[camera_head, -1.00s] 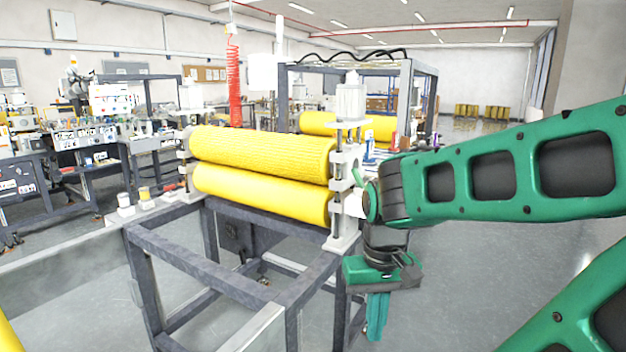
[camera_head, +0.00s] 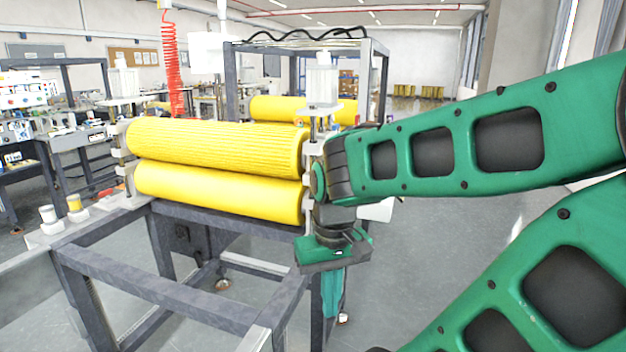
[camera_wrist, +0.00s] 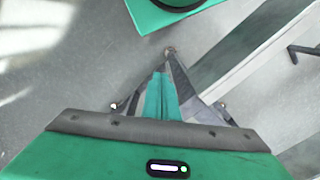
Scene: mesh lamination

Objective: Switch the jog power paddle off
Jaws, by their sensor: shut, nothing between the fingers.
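My gripper (camera_head: 333,292) is green, points down and is shut with nothing in it. It hangs in front of the right end of the roller machine's dark frame in the head view. In the wrist view its closed fingers (camera_wrist: 162,98) are over the grey floor beside a pale frame rail. I cannot make out the jog power paddle in either view. The machine has two yellow rollers, a ribbed upper one (camera_head: 215,146) and a smooth lower one (camera_head: 215,192). My arm hides part of the machine's right end.
The dark frame (camera_head: 140,281) fills the lower left. Small pots (camera_head: 74,203) stand on its left ledge. A red coiled hose (camera_head: 173,70) hangs behind the rollers. A bench with equipment (camera_head: 40,130) stands at the far left. Open floor (camera_head: 440,240) lies to the right.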

